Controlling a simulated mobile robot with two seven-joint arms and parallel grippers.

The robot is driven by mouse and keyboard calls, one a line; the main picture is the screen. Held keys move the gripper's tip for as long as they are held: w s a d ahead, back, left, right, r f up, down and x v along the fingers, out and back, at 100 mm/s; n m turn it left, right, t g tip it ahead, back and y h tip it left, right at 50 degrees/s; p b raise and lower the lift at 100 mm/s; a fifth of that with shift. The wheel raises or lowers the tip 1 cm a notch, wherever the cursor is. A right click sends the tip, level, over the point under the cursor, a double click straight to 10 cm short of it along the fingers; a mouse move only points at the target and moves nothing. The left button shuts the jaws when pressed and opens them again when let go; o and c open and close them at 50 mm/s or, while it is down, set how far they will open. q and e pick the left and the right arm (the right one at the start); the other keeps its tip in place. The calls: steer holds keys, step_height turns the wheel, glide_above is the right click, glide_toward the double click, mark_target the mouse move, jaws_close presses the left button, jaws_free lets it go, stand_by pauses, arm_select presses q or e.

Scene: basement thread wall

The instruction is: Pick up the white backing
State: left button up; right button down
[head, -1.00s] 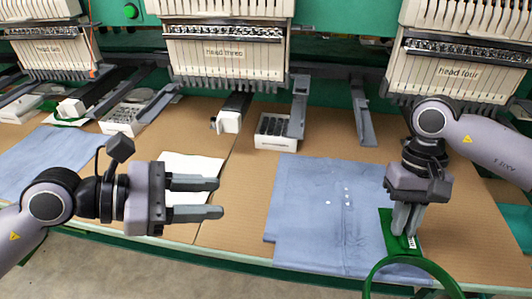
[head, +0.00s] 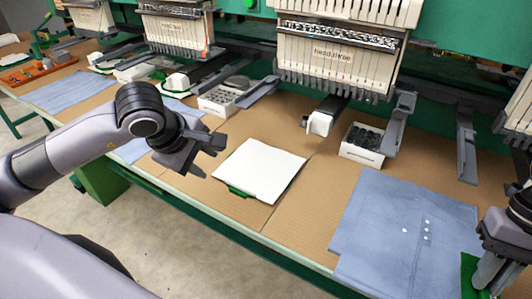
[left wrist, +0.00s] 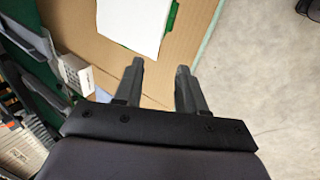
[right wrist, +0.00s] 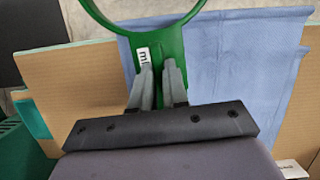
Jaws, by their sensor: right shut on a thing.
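The white backing (head: 260,168) is a flat white sheet lying on the brown table, with a bit of green showing under its front edge. It also shows at the top of the left wrist view (left wrist: 135,22). My left gripper (head: 212,160) is open and empty, to the left of the backing and apart from it. Its two fingers (left wrist: 160,75) show spread in the left wrist view. My right gripper (right wrist: 159,75) is shut on the tab of a green hoop (right wrist: 172,45) with a white label, over the blue cloth.
Blue cloth (head: 400,225) lies on the table (head: 315,200) at the right. A white box with dark spools (head: 362,145) and another white box (head: 220,100) stand behind. Machine heads (head: 338,45) overhang the back. Bare table lies between backing and cloth.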

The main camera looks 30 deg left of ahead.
mark_target(227, 181)
arm_select(q)
steer(key=p+x, duration=0.1)
steer(key=x, duration=1.1)
steer(key=shift+c, duration=0.3)
jaws_close()
